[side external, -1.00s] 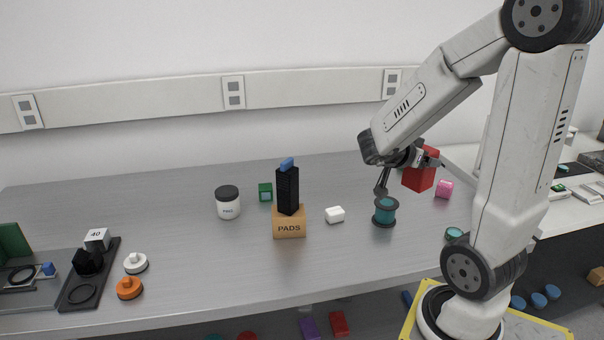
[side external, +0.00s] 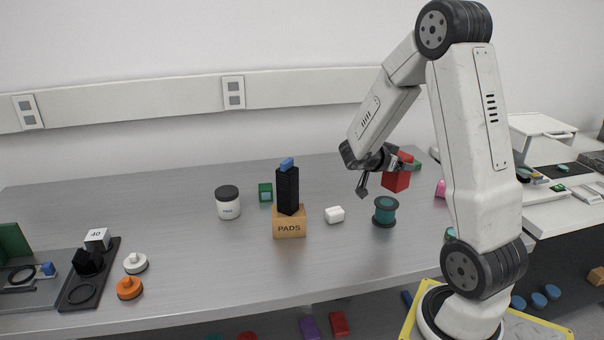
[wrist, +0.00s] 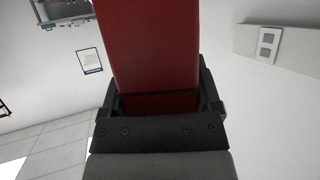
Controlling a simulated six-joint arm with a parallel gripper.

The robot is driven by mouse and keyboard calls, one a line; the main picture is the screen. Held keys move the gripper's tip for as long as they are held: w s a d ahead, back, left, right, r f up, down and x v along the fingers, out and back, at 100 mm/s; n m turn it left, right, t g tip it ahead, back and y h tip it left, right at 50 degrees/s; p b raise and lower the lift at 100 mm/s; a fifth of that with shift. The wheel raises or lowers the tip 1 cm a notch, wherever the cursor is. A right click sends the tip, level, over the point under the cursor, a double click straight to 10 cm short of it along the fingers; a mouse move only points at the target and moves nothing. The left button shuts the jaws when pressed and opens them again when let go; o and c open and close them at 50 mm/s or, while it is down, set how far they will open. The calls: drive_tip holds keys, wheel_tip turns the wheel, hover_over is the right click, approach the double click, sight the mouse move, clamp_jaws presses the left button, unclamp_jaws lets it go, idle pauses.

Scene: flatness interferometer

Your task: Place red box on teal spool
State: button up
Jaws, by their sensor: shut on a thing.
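The red box (side external: 396,182) is held in my gripper (side external: 400,167), in the air over the right part of the table in the side view. It also fills the upper middle of the wrist view (wrist: 150,45), with the dark jaws of my gripper (wrist: 160,95) closed on both its sides. The teal spool (side external: 385,212), with dark end flanges, stands upright on the table. In the side view the box appears just above and slightly right of it, clearly apart. The exact depth between box and spool cannot be told.
A white block (side external: 335,215) lies left of the spool. Further left, a black block (side external: 288,190) stands on the PADS box (side external: 289,222). A pink piece (side external: 440,189) is partly hidden behind my arm. A green item (side external: 416,166) shows behind the gripper.

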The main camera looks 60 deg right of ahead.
sight(390, 178)
drive_tip(key=shift+w+d+f, duration=0.4)
drive_tip(key=shift+f, duration=0.25)
drive_tip(key=shift+w+d+f, duration=0.35)
drive_tip(key=shift+d+f, duration=0.05)
drive_tip(key=shift+f, duration=0.2)
drive_tip(key=shift+f, duration=0.1)
drive_tip(key=shift+w+d+f, duration=0.15)
drive_tip(key=shift+f, duration=1.6)
drive_tip(key=shift+f, duration=0.15)
drive_tip(key=o, duration=1.2)
